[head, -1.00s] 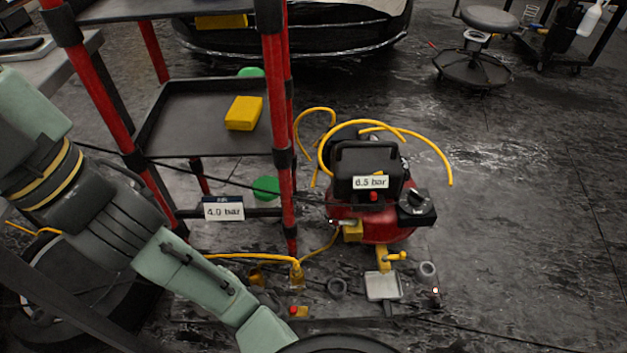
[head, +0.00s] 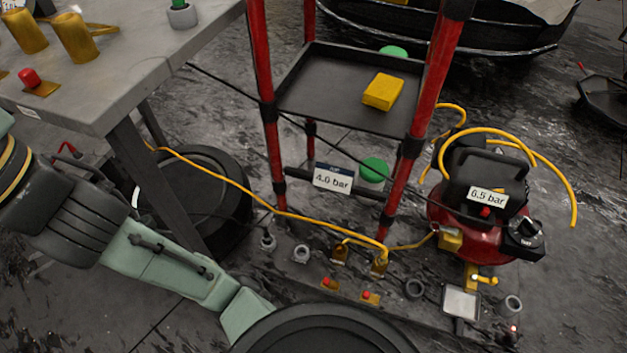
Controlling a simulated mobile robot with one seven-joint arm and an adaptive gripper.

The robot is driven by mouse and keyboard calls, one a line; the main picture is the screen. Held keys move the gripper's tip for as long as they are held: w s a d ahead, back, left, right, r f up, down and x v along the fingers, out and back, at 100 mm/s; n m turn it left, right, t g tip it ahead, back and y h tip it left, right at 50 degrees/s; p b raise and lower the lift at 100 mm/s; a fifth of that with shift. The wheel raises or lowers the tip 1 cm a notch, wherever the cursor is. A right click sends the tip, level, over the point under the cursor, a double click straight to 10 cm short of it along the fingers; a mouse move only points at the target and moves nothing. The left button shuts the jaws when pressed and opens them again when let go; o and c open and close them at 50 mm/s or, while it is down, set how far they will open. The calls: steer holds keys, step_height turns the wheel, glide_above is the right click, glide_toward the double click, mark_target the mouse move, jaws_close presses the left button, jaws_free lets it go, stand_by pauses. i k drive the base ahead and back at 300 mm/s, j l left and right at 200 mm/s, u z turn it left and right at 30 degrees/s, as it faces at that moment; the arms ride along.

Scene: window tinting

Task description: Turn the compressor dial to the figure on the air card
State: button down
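The compressor (head: 470,215) is a red tank with a black top and stands on the floor at the right. A white label on it (head: 487,197) reads 6.5 bar. The black dial (head: 527,227) sits on its right side with a light pointer mark; the figures around it are too small to read. The air card (head: 333,178) hangs on the low bar of the red-post cart and reads 4.0 bar. My arm (head: 165,265) reaches in from the left, but my gripper is not visible.
A cart with red posts and a dark shelf (head: 330,95) holding a yellow block (head: 383,92) stands left of the compressor. A yellow hose (head: 235,185) crosses the floor. Small fittings and a grey plate (head: 461,300) lie in front. A grey table (head: 150,65) is at upper left.

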mark_target(526, 229)
steer(key=l+z, duration=0.35)
steer(key=i+l+z, duration=0.1)
steer(key=z, duration=0.25)
steer(key=i+l+z, duration=0.15)
steer(key=l+z, duration=0.25)
steer(key=j, duration=0.1)
